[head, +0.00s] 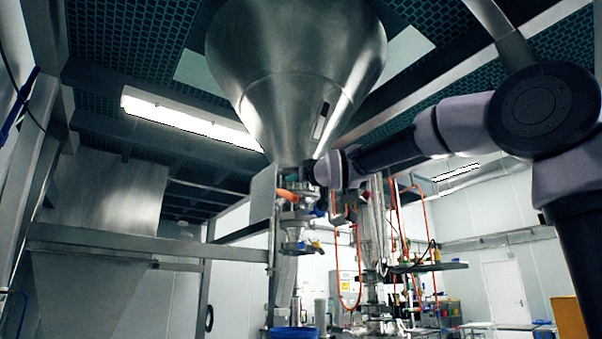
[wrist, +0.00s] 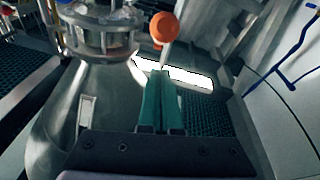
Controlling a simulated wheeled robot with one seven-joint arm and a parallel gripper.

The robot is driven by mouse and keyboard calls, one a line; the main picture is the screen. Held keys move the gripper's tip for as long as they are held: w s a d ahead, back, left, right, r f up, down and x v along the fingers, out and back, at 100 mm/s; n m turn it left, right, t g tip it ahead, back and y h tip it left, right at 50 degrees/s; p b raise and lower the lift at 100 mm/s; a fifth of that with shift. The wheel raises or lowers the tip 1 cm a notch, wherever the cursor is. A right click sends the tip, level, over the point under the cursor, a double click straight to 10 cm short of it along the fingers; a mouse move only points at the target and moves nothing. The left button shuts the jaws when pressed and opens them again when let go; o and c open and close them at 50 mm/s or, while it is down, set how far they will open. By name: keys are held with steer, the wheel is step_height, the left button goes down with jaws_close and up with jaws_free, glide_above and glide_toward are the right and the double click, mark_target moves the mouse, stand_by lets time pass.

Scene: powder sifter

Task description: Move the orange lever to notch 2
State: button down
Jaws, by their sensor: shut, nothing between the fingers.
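The orange lever (head: 287,195) sticks out to the left from the metal valve (head: 299,210) under the big steel hopper. In the wrist view its round orange knob (wrist: 164,28) shows just beyond my fingertips, with a pale rod running down from it. My gripper (wrist: 162,74) has its two green fingers shut together, with nothing between them. A small gap shows in the picture between fingertips and knob; I cannot tell if they touch. In the head view my gripper's fingers are hard to make out beside the valve. No notch marks can be read.
The steel hopper (head: 297,60) hangs above the valve and also fills the lower left of the wrist view (wrist: 60,125). A steel post and beam (head: 130,240) stand left of the valve. A blue drum (head: 293,333) stands below. Hoses and equipment are behind to the right.

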mark_target(292, 194)
steer(key=shift+w+f, duration=0.3)
steer(key=shift+f, duration=0.25)
steer(key=shift+w+f, duration=0.25)
steer(key=shift+f, duration=0.25)
steer(key=shift+w+a+f, duration=0.15)
steer(key=shift+f, duration=0.35)
steer(key=w+a+f, duration=0.4)
steer(key=w+f, duration=0.3)
steer(key=f, duration=0.4)
steer(key=shift+a, duration=0.35)
steer(key=shift+r, duration=0.15)
